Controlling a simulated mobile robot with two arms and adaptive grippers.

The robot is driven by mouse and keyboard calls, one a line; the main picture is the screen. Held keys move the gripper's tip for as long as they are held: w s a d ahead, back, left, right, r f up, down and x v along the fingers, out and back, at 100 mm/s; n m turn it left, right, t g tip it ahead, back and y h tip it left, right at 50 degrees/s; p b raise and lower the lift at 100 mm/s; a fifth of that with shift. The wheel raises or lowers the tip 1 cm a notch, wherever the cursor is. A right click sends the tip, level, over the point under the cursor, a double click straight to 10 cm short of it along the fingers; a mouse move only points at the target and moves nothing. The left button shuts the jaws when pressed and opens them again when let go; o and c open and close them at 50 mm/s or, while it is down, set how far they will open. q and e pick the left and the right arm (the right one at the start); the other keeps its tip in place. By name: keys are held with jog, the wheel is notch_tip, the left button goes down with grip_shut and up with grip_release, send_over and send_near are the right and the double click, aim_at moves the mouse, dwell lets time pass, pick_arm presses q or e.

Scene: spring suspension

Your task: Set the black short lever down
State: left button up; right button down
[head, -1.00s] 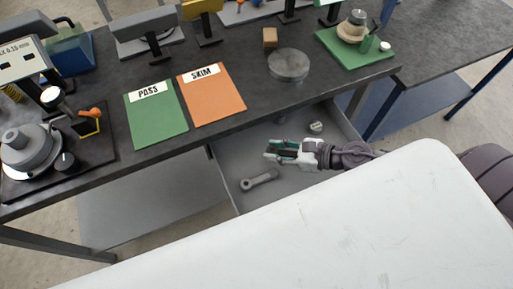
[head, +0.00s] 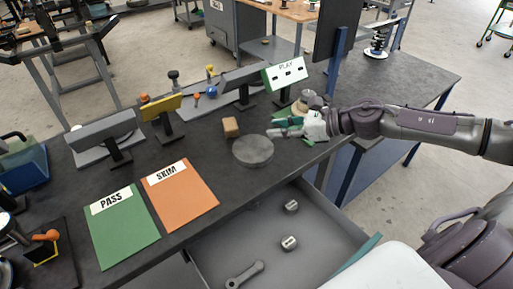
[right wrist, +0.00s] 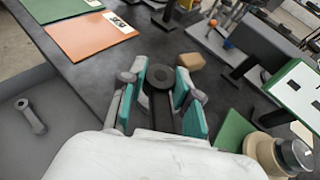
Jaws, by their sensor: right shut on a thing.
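The black short lever (right wrist: 163,108) sits between the teal-padded fingers of my right gripper (right wrist: 160,95) in the right wrist view, its ringed end pointing away from the wrist. In the head view my right gripper (head: 284,128) is at the right part of the dark tabletop, just right of a round grey disc (head: 253,152). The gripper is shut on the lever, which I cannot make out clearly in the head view. I cannot tell whether the lever touches the table. My left gripper is not in view.
A wooden block (head: 231,127) stands behind the disc. An orange SKIM mat (head: 182,200) and a green PASS mat (head: 124,233) lie left. The open drawer (head: 225,240) holds a grey lever (head: 245,275) and two small pieces. A green-based fixture is close beside the gripper.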

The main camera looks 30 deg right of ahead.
jog(key=shift+w+d+r, duration=0.2)
jog(key=shift+d+r, duration=0.25)
jog(key=shift+r, duration=0.2)
jog(key=p, duration=0.7)
send_over(243, 147)
notch_tip(243, 147, down, 6)
jog(key=shift+f, duration=0.1)
jog(key=shift+w+f, duration=0.1)
jog(key=shift+f, duration=0.1)
notch_tip(243, 147, down, 4)
